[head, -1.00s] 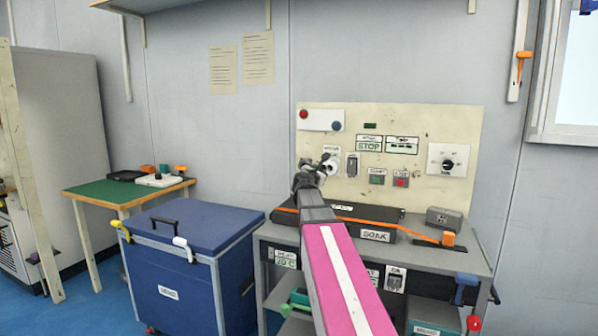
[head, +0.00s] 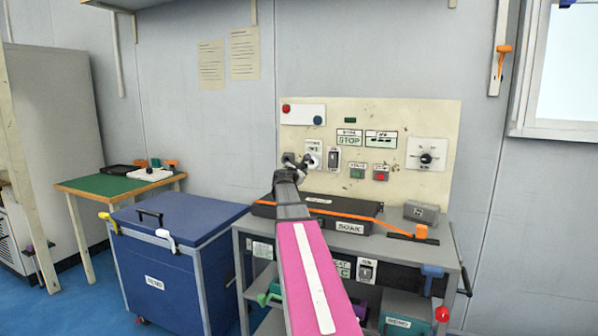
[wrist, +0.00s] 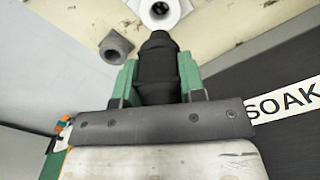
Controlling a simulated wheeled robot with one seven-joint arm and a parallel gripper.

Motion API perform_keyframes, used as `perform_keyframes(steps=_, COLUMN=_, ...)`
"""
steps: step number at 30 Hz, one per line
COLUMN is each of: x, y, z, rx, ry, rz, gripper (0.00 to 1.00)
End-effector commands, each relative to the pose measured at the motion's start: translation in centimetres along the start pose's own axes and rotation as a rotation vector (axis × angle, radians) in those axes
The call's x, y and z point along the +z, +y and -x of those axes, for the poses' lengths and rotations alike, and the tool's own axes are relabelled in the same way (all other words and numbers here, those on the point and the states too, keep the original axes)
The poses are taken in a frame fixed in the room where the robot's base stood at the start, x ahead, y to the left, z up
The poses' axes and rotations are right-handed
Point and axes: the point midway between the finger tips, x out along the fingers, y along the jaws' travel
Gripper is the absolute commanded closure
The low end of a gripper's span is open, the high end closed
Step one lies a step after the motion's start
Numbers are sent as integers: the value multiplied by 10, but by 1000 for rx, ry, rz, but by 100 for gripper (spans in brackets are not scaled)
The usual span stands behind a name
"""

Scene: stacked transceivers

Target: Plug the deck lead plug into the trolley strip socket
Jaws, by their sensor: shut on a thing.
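My gripper (wrist: 160,85) has its green fingers shut on a black plug (wrist: 157,60) in the wrist view, its nose pointing toward the panel. A white round socket with a dark hole (wrist: 160,9) is just beyond the nose, with a gap visible between them. In the head view my gripper (head: 290,166) is in front of the panel, left of and below the white socket (head: 313,150). An orange lead (head: 350,214) runs across the black SOAK box to an orange block (head: 421,231). Which fitting is the trolley strip socket is unclear.
A grey hex fitting (wrist: 116,47) sits left of the plug nose. The panel (head: 440,120) stands behind the grey trolley (head: 400,252). The SOAK box (head: 362,222) lies under my arm, with a grey box (head: 421,211) to its right. A blue chest (head: 165,255) stands left.

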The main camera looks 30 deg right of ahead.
Motion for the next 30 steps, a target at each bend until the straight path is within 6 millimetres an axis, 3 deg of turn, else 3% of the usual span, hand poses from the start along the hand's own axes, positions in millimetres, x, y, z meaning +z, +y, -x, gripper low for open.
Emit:
perform_keyframes(steps=21, x=0, y=1, z=-50, rx=1, ry=0, rz=0, gripper=91)
perform_keyframes(steps=30, x=0, y=0, z=-58, rx=1, ry=0, rz=0, gripper=91)
